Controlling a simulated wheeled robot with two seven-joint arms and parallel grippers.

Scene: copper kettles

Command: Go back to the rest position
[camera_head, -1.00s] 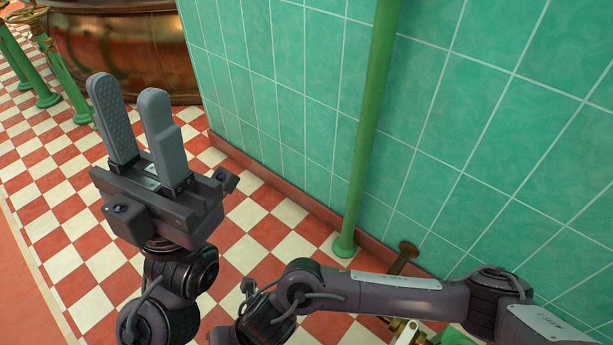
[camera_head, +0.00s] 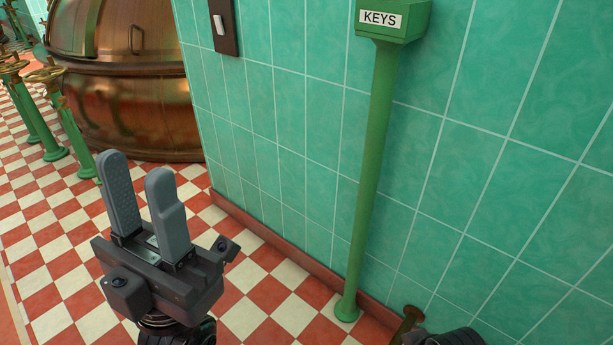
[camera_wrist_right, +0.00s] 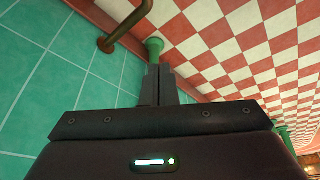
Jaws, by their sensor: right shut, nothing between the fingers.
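My left gripper (camera_head: 137,174) points up at the lower left of the head view. Its two grey fingers stand apart with nothing between them. My right gripper (camera_wrist_right: 159,70) shows in the right wrist view with its two dark fingers together and nothing held. It is not seen in the head view, where only a dark piece of an arm shows at the bottom edge.
A green post with a KEYS box (camera_head: 392,20) stands against the green tiled wall (camera_head: 300,130). A copper kettle (camera_head: 125,100) and green valve stands (camera_head: 35,115) are at the upper left. The checkered floor (camera_head: 50,240) is open at left.

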